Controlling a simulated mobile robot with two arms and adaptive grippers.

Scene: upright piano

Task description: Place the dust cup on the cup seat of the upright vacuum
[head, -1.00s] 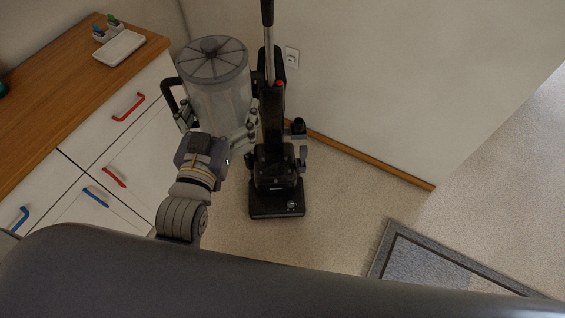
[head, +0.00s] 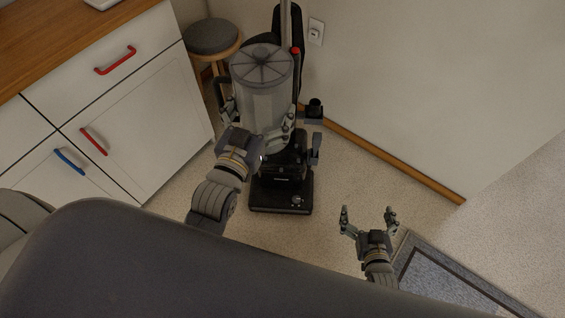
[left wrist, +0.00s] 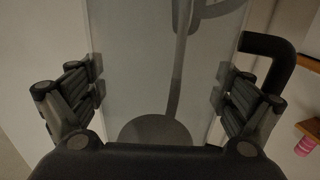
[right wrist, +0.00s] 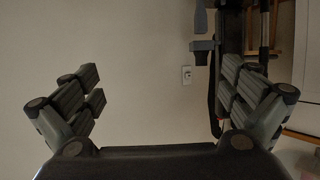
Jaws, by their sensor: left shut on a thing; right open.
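The dust cup (head: 262,90) is a clear grey cylinder with a ribbed round lid. My left gripper (head: 257,116) is shut around its sides and holds it upright. In the left wrist view the cup's clear wall (left wrist: 130,60) fills the space between the fingers, with its black handle (left wrist: 272,46) at the right. The black upright vacuum (head: 281,190) stands behind the cup. The cup overlaps its middle and hides the seat; I cannot tell whether they touch. My right gripper (head: 368,216) is open and empty, right of the vacuum. The vacuum also shows in the right wrist view (right wrist: 262,30).
A white cabinet (head: 150,100) with red and blue handles stands at the left. A round stool (head: 212,38) is behind it. The wall with an outlet (head: 316,32) rises behind the vacuum. A grey mat (head: 440,280) lies at the lower right. Carpet right of the vacuum is clear.

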